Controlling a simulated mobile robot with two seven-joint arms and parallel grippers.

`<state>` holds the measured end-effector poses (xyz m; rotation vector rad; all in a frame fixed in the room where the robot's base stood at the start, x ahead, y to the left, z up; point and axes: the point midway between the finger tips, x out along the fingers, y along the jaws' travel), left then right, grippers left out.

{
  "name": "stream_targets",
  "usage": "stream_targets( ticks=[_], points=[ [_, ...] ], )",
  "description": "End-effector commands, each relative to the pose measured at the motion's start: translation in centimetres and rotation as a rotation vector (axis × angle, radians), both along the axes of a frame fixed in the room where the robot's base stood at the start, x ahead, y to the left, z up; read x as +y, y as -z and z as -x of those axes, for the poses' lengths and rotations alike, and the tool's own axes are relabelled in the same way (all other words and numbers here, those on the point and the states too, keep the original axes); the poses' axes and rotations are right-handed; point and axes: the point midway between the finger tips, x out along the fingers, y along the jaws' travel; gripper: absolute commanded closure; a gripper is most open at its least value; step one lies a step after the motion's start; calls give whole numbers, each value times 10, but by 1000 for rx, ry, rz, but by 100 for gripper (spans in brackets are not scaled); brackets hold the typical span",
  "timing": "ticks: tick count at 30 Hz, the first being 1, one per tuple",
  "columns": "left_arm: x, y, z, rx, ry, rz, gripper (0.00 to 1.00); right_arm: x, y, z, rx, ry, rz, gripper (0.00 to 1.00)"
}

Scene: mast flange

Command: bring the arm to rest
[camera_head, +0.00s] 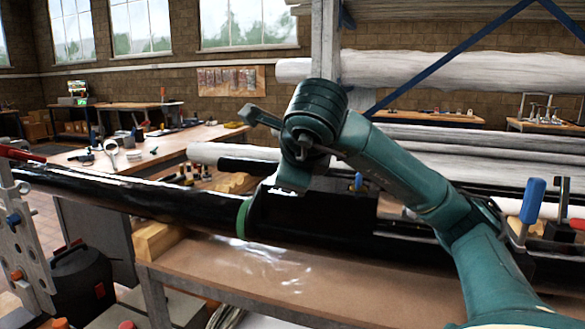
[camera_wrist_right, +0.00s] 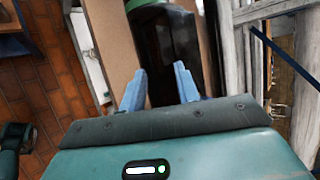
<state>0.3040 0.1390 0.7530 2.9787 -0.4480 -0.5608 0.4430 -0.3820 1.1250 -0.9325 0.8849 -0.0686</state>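My right arm comes in from the lower right in the head view and bends over the long black mast (camera_head: 130,196), with its wrist end close above the mast. A green band (camera_head: 243,218) goes around the mast just left of the wrist. In the right wrist view my right gripper (camera_wrist_right: 160,72) has its two blue fingers apart, with no object seen held between them. The dark mast (camera_wrist_right: 178,45) lies beyond the fingertips; whether they touch it I cannot tell. My left gripper is in neither view.
The mast lies over a brown-topped bench (camera_head: 270,278). A blue-handled clamp (camera_head: 532,200) stands at the right, and a grey perforated upright (camera_head: 25,240) at the left. A rack with white wrapped tubes (camera_head: 430,70) is behind. A black case (camera_head: 82,285) sits on the floor.

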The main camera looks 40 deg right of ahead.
Motion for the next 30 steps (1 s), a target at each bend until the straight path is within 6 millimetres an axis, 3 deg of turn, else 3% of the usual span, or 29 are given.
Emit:
stream_targets(
  ticks=[5,23,26,29,30],
  points=[
    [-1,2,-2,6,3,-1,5,5,-8,7,-3,-2,0,68],
    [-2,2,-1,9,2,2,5,7,-6,6,0,-11,-4,68],
    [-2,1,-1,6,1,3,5,24,11,-1,36,-82,-37,68],
    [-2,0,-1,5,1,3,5,63,47,-9,113,-229,-128,68],
    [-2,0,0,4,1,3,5,85,66,-10,154,-305,-187,68]
  ],
)
